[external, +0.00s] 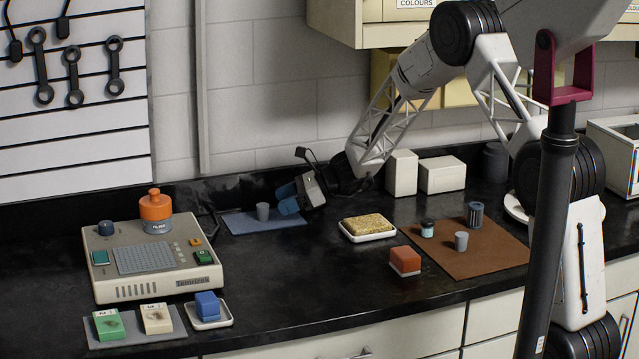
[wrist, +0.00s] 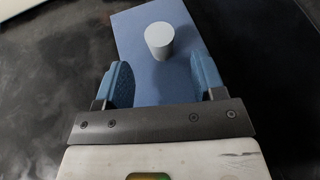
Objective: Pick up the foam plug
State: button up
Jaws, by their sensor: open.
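A small grey tapered cylinder (external: 263,212), which looks like the foam plug, stands upright on a blue mat (external: 240,224) at the back. In the wrist view the plug (wrist: 159,40) stands on the mat (wrist: 128,28), just beyond and between the blue fingertips. My gripper (external: 285,197) is low beside the plug, on its right in the external view. Its blue fingers (wrist: 160,70) are open with nothing held between them. Whether a finger touches the plug cannot be told. A similar grey cylinder (external: 461,241) stands on the brown mat (external: 470,262) at the right.
A beige device (external: 150,285) with an orange bottle (external: 155,206) stands left. A sponge on a white dish (external: 367,227) and an orange block (external: 405,260) lie right of the gripper. White boxes (external: 442,174) stand behind. The black counter between is clear.

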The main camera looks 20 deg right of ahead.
aim_at(265, 204)
jog(key=shift+w+a+f, duration=0.1)
jog(key=shift+a+f, duration=0.05)
jog(key=shift+a, duration=0.15)
jog(key=shift+a, duration=0.15)
jog(key=shift+x, duration=2.5)
jog(key=shift+c, duration=0.3)
jog(key=c, duration=0.9)
